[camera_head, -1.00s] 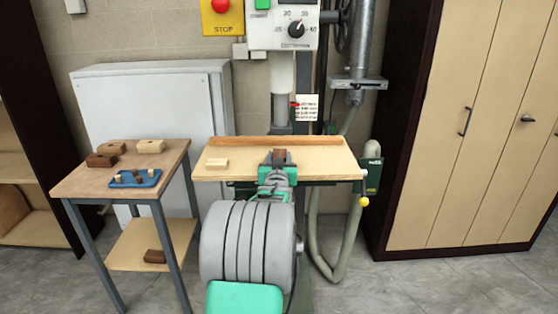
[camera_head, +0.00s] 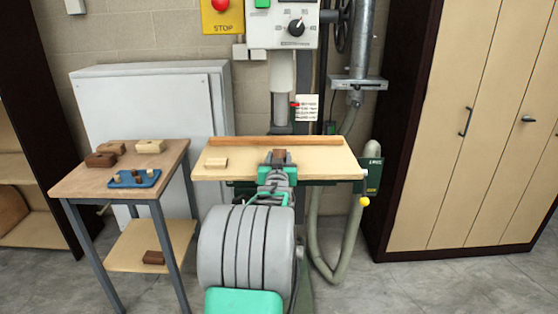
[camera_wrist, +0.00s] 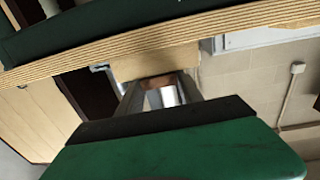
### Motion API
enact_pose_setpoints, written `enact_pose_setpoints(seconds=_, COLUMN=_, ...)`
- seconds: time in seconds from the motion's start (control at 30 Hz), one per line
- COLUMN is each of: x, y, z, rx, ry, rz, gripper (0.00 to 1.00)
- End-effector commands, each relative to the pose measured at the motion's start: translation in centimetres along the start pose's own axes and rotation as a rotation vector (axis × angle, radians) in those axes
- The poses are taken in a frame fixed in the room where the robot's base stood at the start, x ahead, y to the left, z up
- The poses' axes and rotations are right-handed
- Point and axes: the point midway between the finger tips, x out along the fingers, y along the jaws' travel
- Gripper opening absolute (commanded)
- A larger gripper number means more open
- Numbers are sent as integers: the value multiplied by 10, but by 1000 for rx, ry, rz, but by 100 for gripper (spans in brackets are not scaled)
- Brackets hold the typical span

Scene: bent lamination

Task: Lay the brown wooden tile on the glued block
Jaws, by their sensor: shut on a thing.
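My gripper (camera_head: 280,157) is over the middle of the machine's pale wooden table. It is shut on a small brown piece, the wooden tile (camera_head: 280,153). In the wrist view the brown tile (camera_wrist: 160,82) shows between the two grey fingers of my gripper (camera_wrist: 161,92). A pale wooden block (camera_head: 216,163) lies on the left part of the machine table, apart from the gripper and to its left. I cannot see glue on it from here. The height of the tile above the table is hard to tell.
A brown fence (camera_head: 315,141) runs along the machine table's (camera_head: 330,170) back edge. The side table (camera_head: 75,183) at left bears brown and pale blocks and a blue tray (camera_head: 124,182) with small pieces. Another brown block (camera_head: 153,257) lies on its lower shelf. The machine table's right part is clear.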

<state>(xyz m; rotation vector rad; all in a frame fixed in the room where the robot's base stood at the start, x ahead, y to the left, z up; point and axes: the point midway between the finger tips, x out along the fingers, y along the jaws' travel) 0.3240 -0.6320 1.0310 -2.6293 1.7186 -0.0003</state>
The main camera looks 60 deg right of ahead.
Motion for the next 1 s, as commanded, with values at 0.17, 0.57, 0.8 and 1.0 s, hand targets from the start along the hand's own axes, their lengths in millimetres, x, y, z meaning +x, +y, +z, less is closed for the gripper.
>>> enact_pose_setpoints(seconds=0.17, x=0, y=0, z=-1, rx=0, ry=1, rz=0, gripper=4)
enact_pose_setpoints(seconds=0.57, x=0, y=0, z=0, rx=0, ry=1, rz=0, gripper=65)
enact_pose_setpoints(seconds=0.8, x=0, y=0, z=0, rx=0, ry=0, rz=0, gripper=70)
enact_pose_setpoints(seconds=1.0, x=0, y=0, z=0, rx=0, ry=0, rz=0, gripper=86)
